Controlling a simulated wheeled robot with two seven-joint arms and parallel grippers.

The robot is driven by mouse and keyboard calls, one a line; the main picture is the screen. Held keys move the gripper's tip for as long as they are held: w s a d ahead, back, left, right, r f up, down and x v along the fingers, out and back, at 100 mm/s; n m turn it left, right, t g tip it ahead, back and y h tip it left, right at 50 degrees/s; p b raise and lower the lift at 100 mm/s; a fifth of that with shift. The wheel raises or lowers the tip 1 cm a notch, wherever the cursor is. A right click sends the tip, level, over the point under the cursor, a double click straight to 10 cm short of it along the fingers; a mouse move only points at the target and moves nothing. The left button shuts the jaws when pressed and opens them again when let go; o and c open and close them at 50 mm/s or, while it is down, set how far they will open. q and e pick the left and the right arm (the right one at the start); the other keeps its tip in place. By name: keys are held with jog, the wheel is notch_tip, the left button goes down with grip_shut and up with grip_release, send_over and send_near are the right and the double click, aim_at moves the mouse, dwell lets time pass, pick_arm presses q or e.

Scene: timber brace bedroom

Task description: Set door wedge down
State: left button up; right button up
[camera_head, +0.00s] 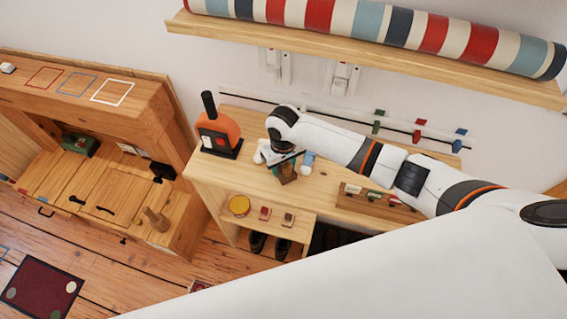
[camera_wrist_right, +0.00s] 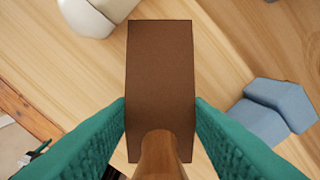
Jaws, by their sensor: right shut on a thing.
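The door wedge (camera_wrist_right: 160,70) is a brown block with a round wooden handle. It sits between the green finger pads of my right gripper (camera_wrist_right: 160,105) in the right wrist view, with a pad against each side. In the head view the wedge (camera_head: 284,175) is small and partly hidden under my right gripper (camera_head: 287,165), over the light wooden bench top (camera_head: 240,180). I cannot tell whether its underside touches the wood. My left gripper is out of view.
A blue-grey block (camera_wrist_right: 275,108) lies close to the wedge. An orange thing with a black handle (camera_head: 218,132) stands at the bench's left. A rack with small coloured items (camera_head: 380,200) lies to the right.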

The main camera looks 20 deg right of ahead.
jog(key=o, duration=1.1)
jog(key=shift+f, duration=0.1)
jog(key=shift+c, duration=0.2)
pick_arm(q)
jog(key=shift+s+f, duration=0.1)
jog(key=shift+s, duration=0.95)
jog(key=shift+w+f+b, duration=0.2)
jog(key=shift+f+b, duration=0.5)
jog(key=shift+b, duration=0.05)
pick_arm(e)
notch_tip(320, 180, up, 12)
